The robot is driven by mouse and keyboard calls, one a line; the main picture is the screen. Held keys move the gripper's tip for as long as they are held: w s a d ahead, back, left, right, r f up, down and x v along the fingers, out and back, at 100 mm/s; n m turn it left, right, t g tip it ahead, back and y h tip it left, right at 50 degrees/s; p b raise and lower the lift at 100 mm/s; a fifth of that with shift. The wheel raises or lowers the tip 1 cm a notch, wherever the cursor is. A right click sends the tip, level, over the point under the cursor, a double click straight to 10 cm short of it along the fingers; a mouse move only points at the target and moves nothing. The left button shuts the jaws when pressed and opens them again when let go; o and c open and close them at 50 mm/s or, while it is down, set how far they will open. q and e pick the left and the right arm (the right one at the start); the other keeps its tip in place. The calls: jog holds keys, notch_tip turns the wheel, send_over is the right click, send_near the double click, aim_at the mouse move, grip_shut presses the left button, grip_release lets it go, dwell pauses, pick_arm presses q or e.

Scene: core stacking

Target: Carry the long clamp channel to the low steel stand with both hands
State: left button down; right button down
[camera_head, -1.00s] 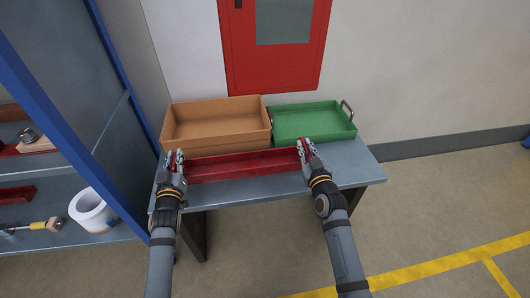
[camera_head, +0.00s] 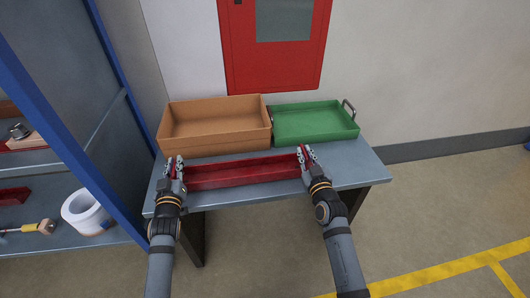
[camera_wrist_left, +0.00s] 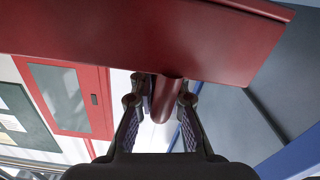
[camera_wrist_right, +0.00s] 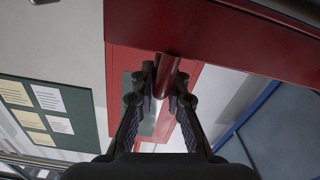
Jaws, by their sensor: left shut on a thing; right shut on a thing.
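The long clamp channel (camera_head: 242,173) is a long red trough, held level between my two grippers over the front part of the grey steel stand (camera_head: 270,199). My left gripper (camera_head: 175,168) is shut on its left end. In the left wrist view the fingers (camera_wrist_left: 160,108) close around a red rounded handle (camera_wrist_left: 171,92) under the channel. My right gripper (camera_head: 304,157) is shut on the right end. In the right wrist view its fingers (camera_wrist_right: 160,98) close around a similar red handle (camera_wrist_right: 166,74). Whether the channel touches the stand top cannot be told.
A brown tray (camera_head: 215,148) and a green tray (camera_head: 316,132) stand along the back of the stand. A blue-framed shelf (camera_head: 99,170) with a white roll (camera_head: 84,215) and tools is at left. A red wall cabinet (camera_head: 275,84) hangs behind. The floor at right is clear.

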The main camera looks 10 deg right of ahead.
pick_arm(q)
jog(key=shift+f+b, duration=0.45)
jog(key=shift+b, duration=0.1)
pick_arm(e)
jog(key=shift+f, duration=0.65)
pick_arm(q)
jog(key=c, duration=1.8)
grip_release()
jog(key=shift+s+f, duration=0.2)
jog(key=shift+f, duration=0.2)
pick_arm(e)
jog(key=c, duration=1.8)
grip_release()
jog(key=shift+s+f, duration=0.2)
jog(key=shift+f, duration=0.1)
pick_arm(q)
jog(key=shift+o, duration=1.3)
jog(key=shift+r, duration=0.1)
pick_arm(e)
jog(key=shift+o, duration=1.2)
jog(key=shift+r, duration=0.15)
pick_arm(q)
jog(key=shift+o, duration=1)
jog(key=shift+w, duration=0.1)
pick_arm(e)
jog(key=shift+o, duration=1)
jog(key=shift+w, duration=0.1)
pick_arm(q)
jog(key=s, duration=1.2)
jog(key=shift+d, duration=0.35)
